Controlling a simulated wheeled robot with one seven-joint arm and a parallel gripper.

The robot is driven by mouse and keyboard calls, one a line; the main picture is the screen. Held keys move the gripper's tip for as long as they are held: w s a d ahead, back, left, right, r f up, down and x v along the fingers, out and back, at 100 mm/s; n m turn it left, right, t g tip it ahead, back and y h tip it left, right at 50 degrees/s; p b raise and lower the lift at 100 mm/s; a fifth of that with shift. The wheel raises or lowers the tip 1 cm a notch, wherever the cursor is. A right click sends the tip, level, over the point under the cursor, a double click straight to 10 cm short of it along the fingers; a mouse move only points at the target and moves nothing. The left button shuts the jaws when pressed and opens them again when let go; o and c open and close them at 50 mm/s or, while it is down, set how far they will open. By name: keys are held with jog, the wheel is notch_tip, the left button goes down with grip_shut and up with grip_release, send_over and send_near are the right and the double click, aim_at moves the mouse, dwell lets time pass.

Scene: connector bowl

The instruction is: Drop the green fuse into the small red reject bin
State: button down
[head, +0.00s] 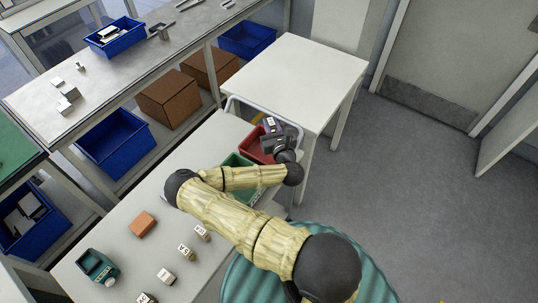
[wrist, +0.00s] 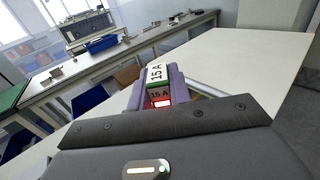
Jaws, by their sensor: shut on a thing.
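My gripper (head: 273,126) is shut on a small block with a white "15 A" label (wrist: 157,73), held between purple finger pads in the wrist view. Some green shows on the block's side, so it looks like the green fuse; its lower part is hidden by the gripper. The small red bin (head: 252,148) sits at the far end of the near table. In the head view my gripper is at the bin's right side, above its rim level, and covers part of it. I cannot tell whether the fuse is directly over the bin's opening.
A green bin (head: 235,161) stands next to the red one, partly behind my arm. Several white labelled blocks (head: 202,232), an orange block (head: 143,224) and a green device (head: 97,265) lie on the near table. An empty white table (head: 295,80) stands beyond. A metal rail (head: 262,102) borders the bins.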

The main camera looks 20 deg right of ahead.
jog(key=shift+f+b, duration=1.15)
jog(key=shift+f, duration=0.95)
jog(key=c, duration=1.2)
grip_release()
jog(key=shift+s, duration=0.1)
